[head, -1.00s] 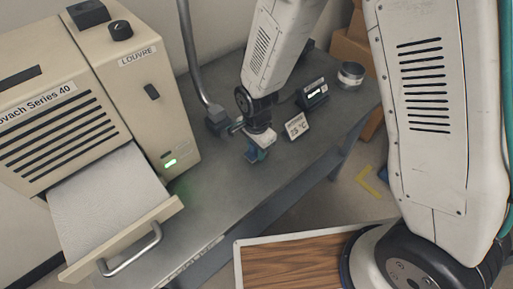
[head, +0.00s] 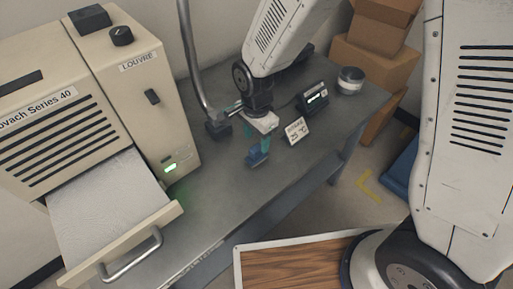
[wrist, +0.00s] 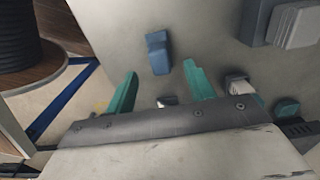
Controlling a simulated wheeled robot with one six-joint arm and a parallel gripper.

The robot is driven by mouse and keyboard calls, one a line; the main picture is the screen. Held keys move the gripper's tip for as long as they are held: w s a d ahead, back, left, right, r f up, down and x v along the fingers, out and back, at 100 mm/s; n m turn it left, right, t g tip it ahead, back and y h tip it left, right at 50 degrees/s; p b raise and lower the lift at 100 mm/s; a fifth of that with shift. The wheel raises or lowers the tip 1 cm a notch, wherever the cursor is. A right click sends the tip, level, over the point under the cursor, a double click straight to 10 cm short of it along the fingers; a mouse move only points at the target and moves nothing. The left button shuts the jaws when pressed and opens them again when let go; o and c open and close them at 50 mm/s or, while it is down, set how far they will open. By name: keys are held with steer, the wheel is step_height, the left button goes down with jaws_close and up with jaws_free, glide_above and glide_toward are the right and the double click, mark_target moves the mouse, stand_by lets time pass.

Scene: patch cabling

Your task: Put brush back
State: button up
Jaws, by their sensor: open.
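A small blue object (head: 257,158), which looks like the brush, is on the grey bench (head: 225,190) in the head view. Its bristles cannot be made out. In the wrist view the blue object (wrist: 157,53) lies ahead of my gripper, between the lines of the two teal fingers. My gripper (head: 257,138) is open and empty, just behind and above the blue object in the head view. In the wrist view the fingertips (wrist: 160,69) are spread wide, with a gap to the object.
A beige machine (head: 150,95) with a pulled-out drawer (head: 115,205) stands at the left. A metal post (head: 188,60) rises behind. Cardboard boxes (head: 372,60) are beyond the bench.

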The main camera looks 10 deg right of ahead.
mark_target(257, 147)
step_height(257, 147, up, 4)
steer(key=shift+r, duration=0.2)
steer(key=shift+d+r, duration=0.15)
steer(key=shift+r, duration=0.15)
steer(key=s+d+r+n+t, duration=0.1)
steer(key=s+d+r+n, duration=0.35)
steer(key=d+r, duration=0.35)
steer(key=s+d+r+n, duration=0.3)
steer(key=s+d+r, duration=0.3)
steer(key=d+r, duration=0.25)
steer(key=s+d+r+n, duration=0.3)
steer(key=s+d, duration=0.1)
steer(key=s, duration=0.5)
steer(key=shift+n, duration=0.35)
steer(key=shift+r, duration=0.1)
steer(key=shift+c, duration=0.3)
